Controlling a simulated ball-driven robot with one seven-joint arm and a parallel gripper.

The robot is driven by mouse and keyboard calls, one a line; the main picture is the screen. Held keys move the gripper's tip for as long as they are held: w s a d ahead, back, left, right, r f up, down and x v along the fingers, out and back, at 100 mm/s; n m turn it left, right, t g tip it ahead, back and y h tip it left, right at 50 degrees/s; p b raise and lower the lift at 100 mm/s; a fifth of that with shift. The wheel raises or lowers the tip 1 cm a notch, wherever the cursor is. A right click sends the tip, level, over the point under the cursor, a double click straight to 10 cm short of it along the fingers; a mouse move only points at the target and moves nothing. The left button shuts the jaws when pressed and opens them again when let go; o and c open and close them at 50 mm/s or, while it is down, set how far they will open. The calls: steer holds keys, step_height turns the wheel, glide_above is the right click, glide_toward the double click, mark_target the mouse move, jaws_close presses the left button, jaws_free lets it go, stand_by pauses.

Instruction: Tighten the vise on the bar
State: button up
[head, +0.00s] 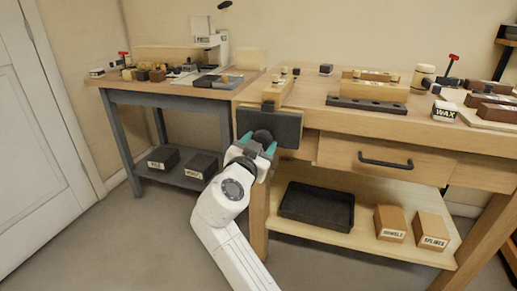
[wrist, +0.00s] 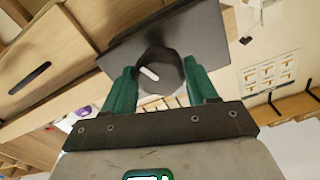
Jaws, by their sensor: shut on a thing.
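The vise (head: 287,127) is a dark plate on the front left corner of the right bench; it also shows in the wrist view (wrist: 210,38). A round dark knob (wrist: 158,74) with a white mark stands out from its face. My gripper (wrist: 160,88) has its green fingers on either side of the knob, shut on it; in the head view the gripper (head: 258,146) is in front of the plate. A pale wooden bar (head: 275,92) lies on the bench top just above the vise. I cannot tell whether the jaws touch it.
The right bench has a drawer with a black handle (head: 386,163) and a lower shelf with a black tray (head: 316,206) and two labelled boxes (head: 390,223). A grey-framed bench (head: 165,97) with tools stands at left. The floor in front is clear.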

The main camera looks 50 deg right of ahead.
steer(key=shift+f+m+b, duration=0.15)
steer(key=shift+m+b, duration=2.45)
steer(key=shift+b, duration=2.1)
steer(key=o, duration=0.9)
steer(key=b+v, duration=0.1)
steer(key=v, duration=0.6)
steer(key=shift+d, duration=0.1)
